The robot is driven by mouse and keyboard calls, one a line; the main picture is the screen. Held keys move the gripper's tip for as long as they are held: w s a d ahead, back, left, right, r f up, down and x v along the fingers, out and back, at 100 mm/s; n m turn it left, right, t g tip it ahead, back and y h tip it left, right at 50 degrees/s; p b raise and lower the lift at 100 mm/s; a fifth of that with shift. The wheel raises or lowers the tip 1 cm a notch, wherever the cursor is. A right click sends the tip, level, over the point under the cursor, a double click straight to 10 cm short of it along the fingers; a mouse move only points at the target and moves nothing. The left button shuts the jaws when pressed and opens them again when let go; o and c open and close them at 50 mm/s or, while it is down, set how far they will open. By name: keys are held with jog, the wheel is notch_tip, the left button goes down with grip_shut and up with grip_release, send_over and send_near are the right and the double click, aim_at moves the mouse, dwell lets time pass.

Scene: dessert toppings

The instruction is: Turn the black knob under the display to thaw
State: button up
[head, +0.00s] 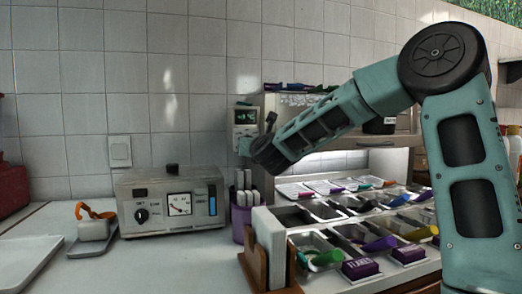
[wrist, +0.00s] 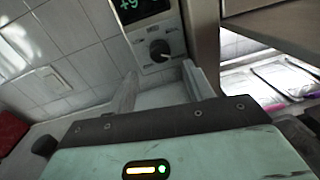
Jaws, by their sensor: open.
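A pale control panel (head: 244,115) hangs on the tiled wall, with a dark green-lit display at its top. In the wrist view the display (wrist: 137,9) is cut by the top edge and shows green digits. The black knob (wrist: 160,50) sits below it on the panel, with a light pointer mark and small labels too small to read. My gripper (wrist: 160,68) is open, its two pale fingers on either side below the knob, apart from it and empty. In the head view my gripper's end is near the panel's lower part, and the knob is hard to make out.
A metal box (head: 170,205) with a gauge and its own black knob stands on the counter. A purple cup (head: 240,222) stands below the panel. The toppings station (head: 290,215) with several trays is to the right. A wooden holder (head: 262,262) stands in front.

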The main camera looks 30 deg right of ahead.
jog(key=p+v, duration=0.2)
jog(key=v, duration=0.9)
dwell(0.3)
